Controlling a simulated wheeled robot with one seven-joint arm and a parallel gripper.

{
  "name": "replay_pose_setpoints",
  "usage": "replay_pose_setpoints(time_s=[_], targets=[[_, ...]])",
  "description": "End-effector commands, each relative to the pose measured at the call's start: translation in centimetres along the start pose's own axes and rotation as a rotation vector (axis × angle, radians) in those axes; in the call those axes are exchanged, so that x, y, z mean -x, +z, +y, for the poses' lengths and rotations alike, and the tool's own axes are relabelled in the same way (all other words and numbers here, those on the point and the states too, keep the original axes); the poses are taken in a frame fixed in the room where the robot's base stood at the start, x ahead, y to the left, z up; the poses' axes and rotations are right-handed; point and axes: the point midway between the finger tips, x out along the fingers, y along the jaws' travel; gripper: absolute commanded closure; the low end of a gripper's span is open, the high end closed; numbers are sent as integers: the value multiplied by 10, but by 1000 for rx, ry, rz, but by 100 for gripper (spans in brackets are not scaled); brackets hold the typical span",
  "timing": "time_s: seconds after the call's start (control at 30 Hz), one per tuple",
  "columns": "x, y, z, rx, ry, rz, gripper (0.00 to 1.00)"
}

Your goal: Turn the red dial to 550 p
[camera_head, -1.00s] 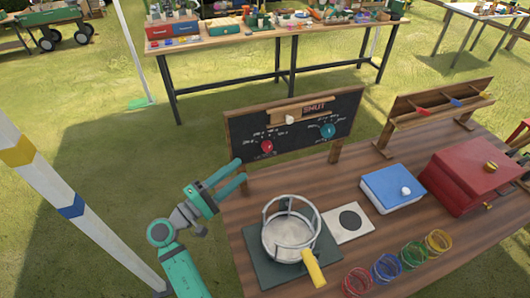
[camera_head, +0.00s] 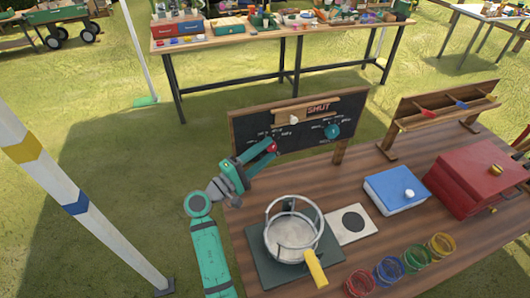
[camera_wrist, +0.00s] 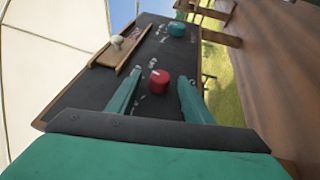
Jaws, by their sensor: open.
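The red dial (camera_head: 271,146) is on the left part of a black board (camera_head: 300,140) with a wooden frame. In the wrist view the red dial (camera_wrist: 159,81) stands out from the board between my two green fingers. My gripper (camera_head: 266,150) is open at the board, with its fingertips near the dial; in the wrist view (camera_wrist: 160,90) there is a gap on each side of the dial. White markings surround the dial, but they are too small to read, and my fingers hide part of them.
A teal dial (camera_head: 332,131) is on the board's right, below a SHUT slider with a pale knob (camera_head: 294,119). A round metal basket with a yellow handle (camera_head: 315,268) stands in front of the board. A blue box (camera_head: 397,190) and red box (camera_head: 472,175) are at right.

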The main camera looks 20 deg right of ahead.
Motion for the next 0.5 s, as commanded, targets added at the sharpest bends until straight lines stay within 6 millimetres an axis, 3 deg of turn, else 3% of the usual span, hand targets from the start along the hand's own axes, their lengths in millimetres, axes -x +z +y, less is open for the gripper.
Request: replay_pose_setpoints(time_s=[0.13,0.3,0.33,0.5], targets=[[0,0,0,0,0,0,54],[0,0,0,0,0,0,92],[0,0,0,0,0,0,95],[0,0,0,-2,-5,0,95]])
